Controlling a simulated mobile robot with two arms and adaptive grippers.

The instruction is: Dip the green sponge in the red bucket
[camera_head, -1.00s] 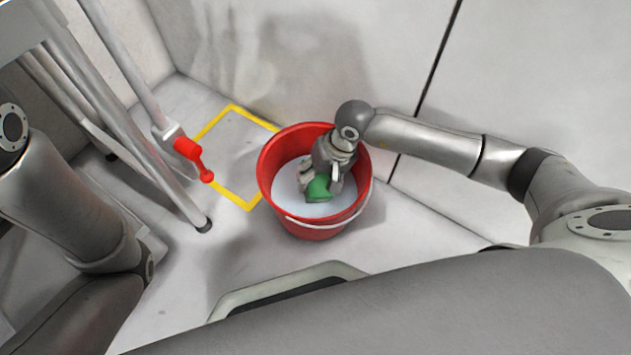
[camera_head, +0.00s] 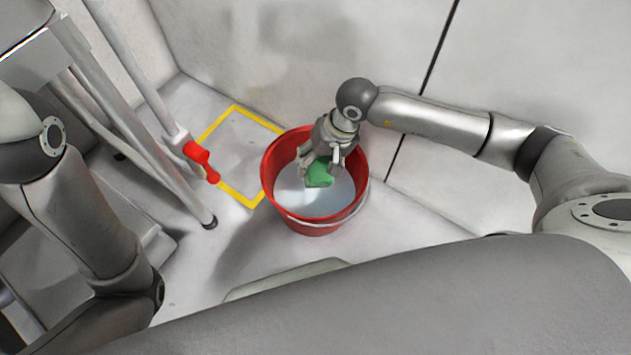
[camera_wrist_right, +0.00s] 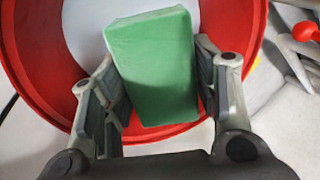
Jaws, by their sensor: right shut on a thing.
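The red bucket (camera_head: 283,205) stands on the floor with whitish liquid in it and a pale wire handle at its front. My right gripper (camera_head: 319,165) is shut on the green sponge (camera_head: 319,176) and holds it over the bucket's opening, near the back rim. In the right wrist view the sponge (camera_wrist_right: 152,66) sits between both fingers, with the red bucket wall (camera_wrist_right: 32,55) around and behind it. I cannot tell whether the sponge touches the liquid. My left arm shows at the left, but its gripper is out of view.
A yellow outlined square (camera_head: 232,190) is marked on the floor left of the bucket. A metal frame with a leg (camera_head: 185,195) and a red-handled piece (camera_head: 200,160) stands at the left. Walls are close behind the bucket.

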